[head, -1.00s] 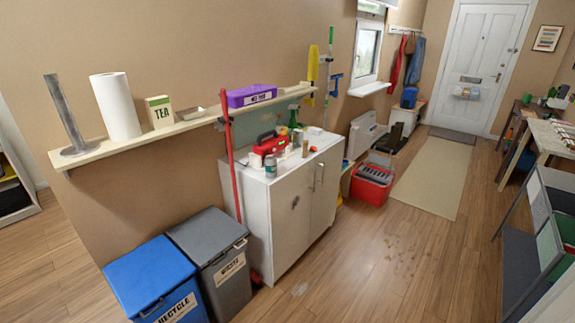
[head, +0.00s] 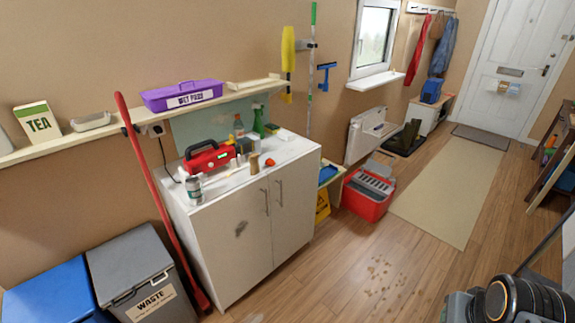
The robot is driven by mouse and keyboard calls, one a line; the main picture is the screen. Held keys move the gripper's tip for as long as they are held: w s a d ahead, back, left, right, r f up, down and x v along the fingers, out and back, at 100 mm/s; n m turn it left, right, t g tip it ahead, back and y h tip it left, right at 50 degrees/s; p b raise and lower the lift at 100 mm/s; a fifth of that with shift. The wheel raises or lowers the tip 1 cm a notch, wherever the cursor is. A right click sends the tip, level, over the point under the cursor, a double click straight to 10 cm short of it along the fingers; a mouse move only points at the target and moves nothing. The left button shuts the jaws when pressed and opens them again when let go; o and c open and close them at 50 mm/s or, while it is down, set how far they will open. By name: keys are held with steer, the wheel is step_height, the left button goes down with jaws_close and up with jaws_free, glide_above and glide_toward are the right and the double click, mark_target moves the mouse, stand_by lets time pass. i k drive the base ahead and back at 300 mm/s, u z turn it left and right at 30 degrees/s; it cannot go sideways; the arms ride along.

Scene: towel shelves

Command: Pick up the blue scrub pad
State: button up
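I cannot make out a blue scrub pad for certain. A small flat blue item (head: 328,172) lies on a low shelf just past the right side of the white cabinet (head: 240,235); it is too small to tell what it is. The cabinet top holds a red radio-like box (head: 208,157), a can (head: 195,190), bottles and several small items. Part of my arm shows at the bottom right, but my gripper's fingertips are not in view.
A red broom (head: 150,180) leans by the grey waste bin (head: 140,270) and blue bin (head: 55,295). Open floor lies right of the cabinet.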

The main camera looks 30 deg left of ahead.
mark_target(327, 172)
steer(key=u, duration=0.4)
steer(key=i, duration=0.95)
steer(key=z, duration=0.05)
steer(key=k, duration=0.5)
steer(key=z, duration=0.7)
steer(key=i, duration=0.95)
steer(key=u, duration=0.3)
steer(key=i, duration=1.7)
steer(key=u, duration=1.45)
steer(key=i, duration=1)
steer(key=u, duration=1.15)
steer(key=i, duration=0.25)
steer(key=u, duration=0.15)
